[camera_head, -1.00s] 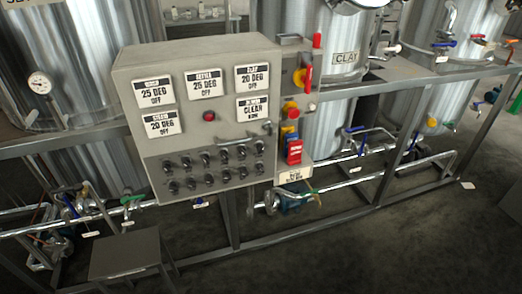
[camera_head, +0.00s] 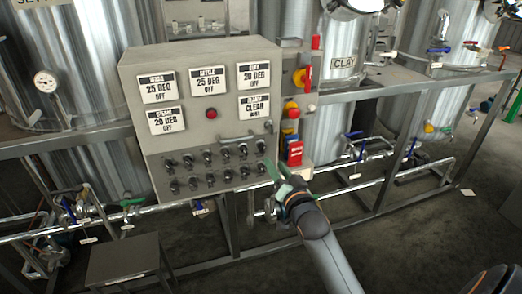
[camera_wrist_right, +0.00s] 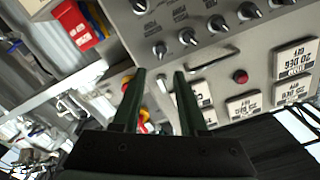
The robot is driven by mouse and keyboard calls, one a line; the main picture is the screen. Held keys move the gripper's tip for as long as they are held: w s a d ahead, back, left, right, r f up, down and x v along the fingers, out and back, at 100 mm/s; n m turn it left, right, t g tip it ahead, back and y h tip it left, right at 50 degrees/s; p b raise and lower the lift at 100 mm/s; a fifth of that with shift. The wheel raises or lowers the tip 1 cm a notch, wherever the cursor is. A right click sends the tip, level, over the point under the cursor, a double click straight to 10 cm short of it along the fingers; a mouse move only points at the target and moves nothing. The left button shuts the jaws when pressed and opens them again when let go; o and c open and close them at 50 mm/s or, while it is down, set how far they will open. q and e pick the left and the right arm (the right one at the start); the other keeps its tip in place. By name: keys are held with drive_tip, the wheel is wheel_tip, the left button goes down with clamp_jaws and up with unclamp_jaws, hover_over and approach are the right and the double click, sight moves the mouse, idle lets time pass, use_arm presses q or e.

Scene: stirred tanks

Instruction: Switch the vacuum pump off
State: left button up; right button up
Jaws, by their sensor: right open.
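A grey control panel (camera_head: 205,140) carries two rows of black knobs (camera_head: 208,157). I cannot tell which control is the vacuum pump's. My right gripper (camera_head: 276,174) is open and empty, seen just below and left of the red box. In the right wrist view the open fingers (camera_wrist_right: 160,75) point toward the panel's metal handle (camera_wrist_right: 214,60), with black knobs (camera_wrist_right: 188,37) above and the red box (camera_wrist_right: 79,22) upper left.
Steel tanks (camera_head: 345,90) stand behind the panel, one labelled CLAY. A metal frame (camera_head: 365,200) and pipes run below them. A grey stool-like stand (camera_head: 122,262) is at the lower left. Open dark floor (camera_head: 420,250) lies in front.

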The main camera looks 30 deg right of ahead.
sight(264, 148)
drive_tip(key=x, duration=0.9)
drive_tip(key=shift+w+a, duration=0.1)
drive_tip(key=shift+w, duration=0.05)
drive_tip(key=shift+c, duration=0.2)
clamp_jaws()
drive_tip(key=shift+f, duration=0.1)
